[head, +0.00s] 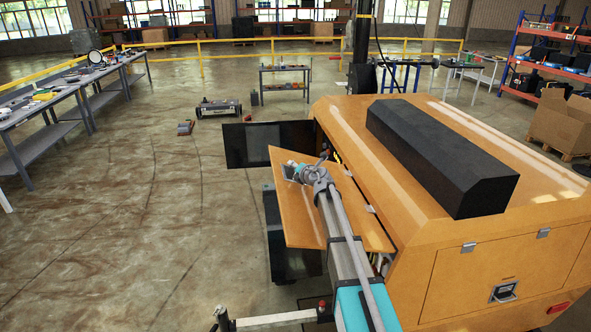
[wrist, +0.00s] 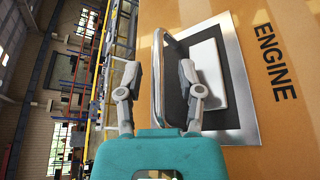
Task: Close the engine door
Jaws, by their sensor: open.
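The engine door (head: 298,222) is an orange panel on the left side of the orange light tower (head: 450,260). It stands open, swung up and outward from the body. In the wrist view the door (wrist: 285,140) carries the word ENGINE and a metal latch plate (wrist: 243,118) with a dark recess. A metal loop handle (wrist: 156,85) stands out from the plate. My gripper (wrist: 159,72) is open, with one finger on each side of the handle; I cannot tell whether they touch it. In the head view my gripper (head: 303,171) is at the door's outer part.
A dark panel (head: 237,147) sticks out from the tower beyond the door. Workbenches (head: 60,97) stand at the left and a small wheeled unit (head: 219,108) sits on the floor. The floor left of the tower is mostly clear.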

